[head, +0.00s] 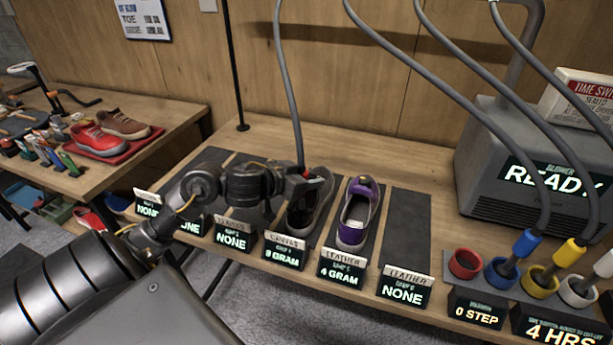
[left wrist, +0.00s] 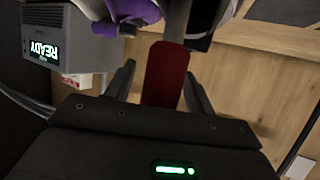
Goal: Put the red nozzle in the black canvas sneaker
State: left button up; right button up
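The black canvas sneaker (head: 313,216) stands on a dark strip behind a "CANVAS" sign (head: 284,254). The red nozzle (head: 306,172) is at the sneaker's opening, with its grey hose rising above it. In the left wrist view the red nozzle (left wrist: 165,75) lies between my fingers, its grey tip pointing into the sneaker (left wrist: 204,40); the tip's end is hidden. My left gripper (head: 302,182) is at the sneaker. It is open around the nozzle, with a gap visible on one side (left wrist: 158,80). My right gripper is not in view.
A purple sneaker (head: 359,213) stands close to the right. The red holder cup (head: 465,264) is empty; blue (head: 525,243) and yellow (head: 570,252) nozzles stand in theirs. A grey blower (head: 510,160) reads READY. A side table with red and brown shoes (head: 122,124) is at left.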

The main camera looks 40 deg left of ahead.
pick_arm(q)
jog(key=shift+r, duration=0.15)
jog(key=shift+s+r, duration=0.1)
jog(key=shift+s, duration=0.1)
jog(key=p+v, duration=0.6)
jog(key=v, duration=0.5)
jog(key=shift+s+r, duration=0.15)
jog(key=shift+s, duration=0.15)
